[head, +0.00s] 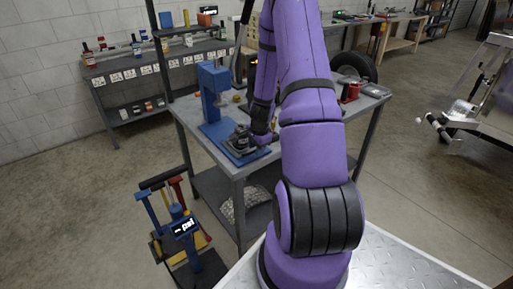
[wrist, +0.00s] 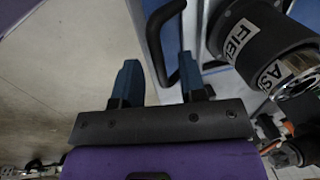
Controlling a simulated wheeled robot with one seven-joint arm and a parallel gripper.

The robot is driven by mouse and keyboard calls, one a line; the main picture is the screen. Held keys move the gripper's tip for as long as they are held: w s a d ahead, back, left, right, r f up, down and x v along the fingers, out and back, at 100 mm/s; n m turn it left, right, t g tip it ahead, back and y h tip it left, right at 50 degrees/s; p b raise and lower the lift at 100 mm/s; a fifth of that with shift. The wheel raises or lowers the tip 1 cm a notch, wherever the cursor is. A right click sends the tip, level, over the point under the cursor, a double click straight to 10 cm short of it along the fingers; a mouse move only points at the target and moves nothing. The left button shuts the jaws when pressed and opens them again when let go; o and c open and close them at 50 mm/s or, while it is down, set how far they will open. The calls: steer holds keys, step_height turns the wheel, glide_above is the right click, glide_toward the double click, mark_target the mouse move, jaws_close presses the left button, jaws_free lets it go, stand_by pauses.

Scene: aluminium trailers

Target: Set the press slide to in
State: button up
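The blue press (head: 213,90) stands on the grey workbench. Its blue base plate (head: 216,131) reaches toward the bench's front edge, with a dark round part (head: 239,140) on it. My gripper (head: 262,137) is low beside the round part in the head view. In the wrist view my gripper (wrist: 160,75) has its two fingers apart. The lower end of the handle shows between them; contact is not visible. The slide's position is hard to judge.
A red object (head: 352,91) and a tyre (head: 354,65) are at the bench's far right. A blue stand (head: 183,225) is on the floor at front left.

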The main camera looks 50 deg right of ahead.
jaws_close()
steer(key=shift+w, duration=0.15)
steer(key=w+d, duration=0.1)
steer(key=w, duration=0.4)
steer(key=w+d, duration=0.1)
steer(key=w, duration=0.4)
steer(key=w+d, duration=0.1)
steer(key=w, duration=0.4)
steer(key=shift+w+d, duration=0.15)
steer(key=shift+d, duration=0.2)
steer(key=shift+w+r, duration=0.1)
steer(key=shift+w, duration=0.1)
jaws_free()
steer(key=shift+w, duration=0.15)
